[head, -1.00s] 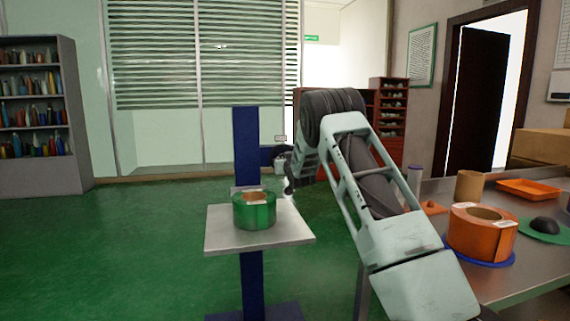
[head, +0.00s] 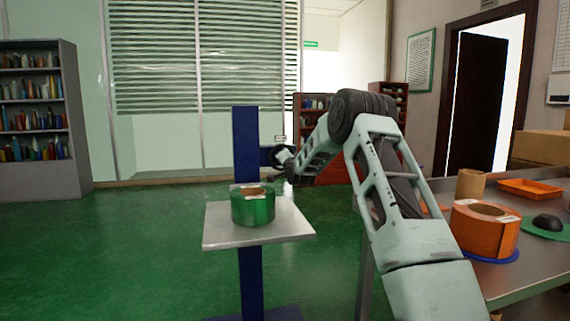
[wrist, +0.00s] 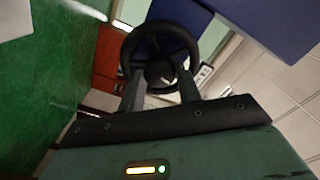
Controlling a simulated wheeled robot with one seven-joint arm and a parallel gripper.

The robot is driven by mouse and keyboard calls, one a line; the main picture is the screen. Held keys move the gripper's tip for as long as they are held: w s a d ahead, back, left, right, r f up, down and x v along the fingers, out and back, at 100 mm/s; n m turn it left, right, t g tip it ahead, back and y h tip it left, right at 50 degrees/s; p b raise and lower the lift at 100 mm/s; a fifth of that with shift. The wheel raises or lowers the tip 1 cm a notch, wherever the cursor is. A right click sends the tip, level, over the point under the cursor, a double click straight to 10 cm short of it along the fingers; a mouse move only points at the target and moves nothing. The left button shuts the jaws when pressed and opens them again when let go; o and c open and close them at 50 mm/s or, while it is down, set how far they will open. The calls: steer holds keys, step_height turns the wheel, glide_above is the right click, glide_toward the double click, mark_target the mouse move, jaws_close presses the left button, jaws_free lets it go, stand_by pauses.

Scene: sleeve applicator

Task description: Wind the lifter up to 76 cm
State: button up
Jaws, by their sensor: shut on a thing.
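The lifter has a blue column (head: 246,140) and a grey platform (head: 290,228) that carries a green roll (head: 253,207). Its dark handwheel (head: 279,154) is at the right of the column, partly hidden by my gripper (head: 287,163). In the wrist view the black round wheel (wrist: 160,30) faces me. My gripper's two fingers (wrist: 161,88) are shut on the wheel at its near lower side; the exact contact is dark. A small pale label (head: 280,138) is above the wheel, too small to read.
Green floor at the left is clear.

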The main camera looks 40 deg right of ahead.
steer(key=shift+a+f+m+b, duration=0.1)
steer(key=shift+m+b, duration=1.85)
steer(key=shift+m, duration=1.85)
steer(key=shift+f+m+b, duration=0.1)
steer(key=shift+m+b, duration=1.85)
steer(key=shift+m, duration=1.85)
steer(key=shift+w, duration=0.1)
steer(key=o, duration=1)
steer(key=shift+r, duration=0.1)
steer(key=shift+c, duration=0.2)
